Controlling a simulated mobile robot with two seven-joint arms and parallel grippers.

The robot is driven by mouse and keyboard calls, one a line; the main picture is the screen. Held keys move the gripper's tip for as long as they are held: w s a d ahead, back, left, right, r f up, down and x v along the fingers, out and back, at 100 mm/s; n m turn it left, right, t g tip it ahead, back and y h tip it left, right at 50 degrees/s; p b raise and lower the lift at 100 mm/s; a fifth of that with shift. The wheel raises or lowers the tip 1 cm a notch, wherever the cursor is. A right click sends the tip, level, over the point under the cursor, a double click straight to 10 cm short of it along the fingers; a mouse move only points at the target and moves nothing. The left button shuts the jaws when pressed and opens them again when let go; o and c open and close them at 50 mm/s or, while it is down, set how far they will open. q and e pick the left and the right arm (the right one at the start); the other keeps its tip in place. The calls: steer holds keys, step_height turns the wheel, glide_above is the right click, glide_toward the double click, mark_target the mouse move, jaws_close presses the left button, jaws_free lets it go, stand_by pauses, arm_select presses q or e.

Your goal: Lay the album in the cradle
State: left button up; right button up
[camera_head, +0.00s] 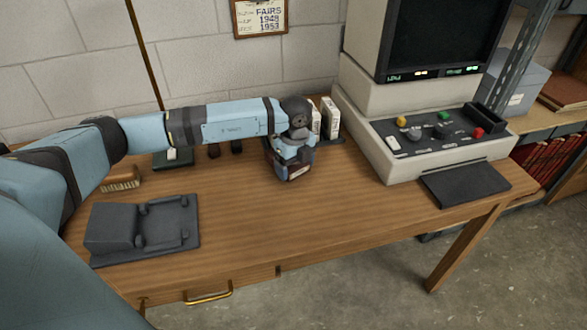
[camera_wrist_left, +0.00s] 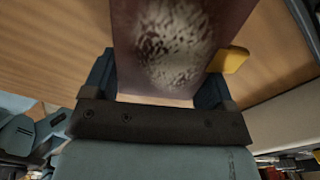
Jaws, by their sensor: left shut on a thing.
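My left gripper (camera_head: 292,172) is over the back middle of the wooden table, in front of a dark stand with white boxes. It also shows in the left wrist view (camera_wrist_left: 160,90), shut on a dark reddish album (camera_wrist_left: 125,30) with a mottled grey patch and a yellow tab (camera_wrist_left: 229,60). In the head view the album is mostly hidden by the gripper; only a dark reddish edge (camera_head: 298,173) shows. The cradle (camera_head: 120,232) is a dark grey stand with a sloped panel and small posts, lying empty at the table's left front. My right gripper is out of view.
A brush (camera_head: 122,179) lies behind the cradle. White boxes (camera_head: 330,117) stand behind my left gripper. A large beige console (camera_head: 420,140) with a screen and a dark front plate (camera_head: 465,184) fills the table's right. The table's middle (camera_head: 270,215) is clear.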

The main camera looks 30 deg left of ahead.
arm_select(q)
step_height(320, 180, up, 17)
steer(key=p, duration=0.2)
steer(key=d+f+n, duration=0.3)
steer(key=d+n, duration=0.2)
steer(key=n, duration=0.6)
steer(key=d+f+n, duration=0.4)
steer(key=d+n, duration=0.2)
steer(key=n, duration=0.5)
steer(key=s+r+p, duration=0.5)
steer(key=r+p, duration=0.5)
steer(key=p, duration=0.2)
steer(key=s+r+p, duration=0.5)
steer(key=r+p, duration=0.5)
steer(key=p, duration=0.1)
steer(key=shift+s+p, duration=0.3)
steer(key=shift+p, duration=0.05)
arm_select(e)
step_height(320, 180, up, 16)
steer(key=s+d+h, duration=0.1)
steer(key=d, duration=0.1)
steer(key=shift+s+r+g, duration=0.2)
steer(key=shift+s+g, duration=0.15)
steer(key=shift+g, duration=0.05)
